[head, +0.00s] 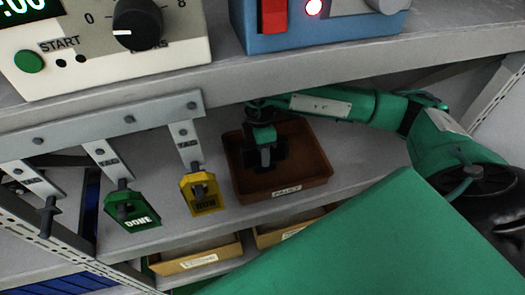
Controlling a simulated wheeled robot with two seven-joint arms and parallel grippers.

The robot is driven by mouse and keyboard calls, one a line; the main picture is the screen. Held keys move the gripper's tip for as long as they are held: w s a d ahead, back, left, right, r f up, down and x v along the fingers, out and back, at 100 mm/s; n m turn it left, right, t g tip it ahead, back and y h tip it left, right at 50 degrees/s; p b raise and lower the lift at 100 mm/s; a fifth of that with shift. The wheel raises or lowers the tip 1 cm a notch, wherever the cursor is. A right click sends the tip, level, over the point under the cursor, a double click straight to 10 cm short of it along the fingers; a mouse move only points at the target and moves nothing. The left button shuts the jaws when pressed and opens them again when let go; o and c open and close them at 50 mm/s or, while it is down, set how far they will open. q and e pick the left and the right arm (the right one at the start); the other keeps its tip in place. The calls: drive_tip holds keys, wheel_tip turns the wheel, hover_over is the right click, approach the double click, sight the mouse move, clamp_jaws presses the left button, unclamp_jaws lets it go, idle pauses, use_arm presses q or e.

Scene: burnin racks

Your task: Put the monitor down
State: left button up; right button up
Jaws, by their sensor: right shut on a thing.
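My right gripper (264,153), on the green arm coming in from the right, points down into a brown open tray (240,191) on the shelf. It is shut on a small dark thing between its jaws, inside the tray's outline. The dark thing is mostly hidden by the gripper and in shadow, so its shape is unclear. No screen shows on it; I take it for the monitor. Whether it touches the tray floor cannot be told. My left gripper is not in view.
Above stand a white timer box (190,45) with a green START button and a blue box (330,30) with a red switch. A hook rail (100,128) carries a green DONE tag (130,208) and a yellow tag (203,192) left of the tray. Lower bins (200,262) sit below.

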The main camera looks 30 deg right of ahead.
drive_tip(key=o, duration=1.1)
drive_tip(key=shift+f, duration=0.1)
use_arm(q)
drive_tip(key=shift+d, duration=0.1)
use_arm(e)
drive_tip(key=shift+o, duration=0.2)
drive_tip(key=r, duration=0.2)
drive_tip(key=w+r, duration=0.1)
drive_tip(key=r, duration=0.2)
drive_tip(key=r+p, duration=0.1)
drive_tip(key=r, duration=0.1)
drive_tip(key=shift+w+d+r, duration=0.15)
drive_tip(key=shift+r, duration=0.1)
drive_tip(key=r, duration=0.3)
drive_tip(key=shift+w+d+r+p, duration=0.1)
drive_tip(key=shift+w+r+p, duration=0.2)
drive_tip(key=shift+w+r, duration=0.1)
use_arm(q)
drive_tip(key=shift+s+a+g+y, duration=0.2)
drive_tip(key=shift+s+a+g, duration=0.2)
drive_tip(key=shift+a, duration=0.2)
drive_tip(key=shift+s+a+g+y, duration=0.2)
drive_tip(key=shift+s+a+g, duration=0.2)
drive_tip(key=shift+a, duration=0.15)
use_arm(e)
drive_tip(key=shift+r, duration=0.4)
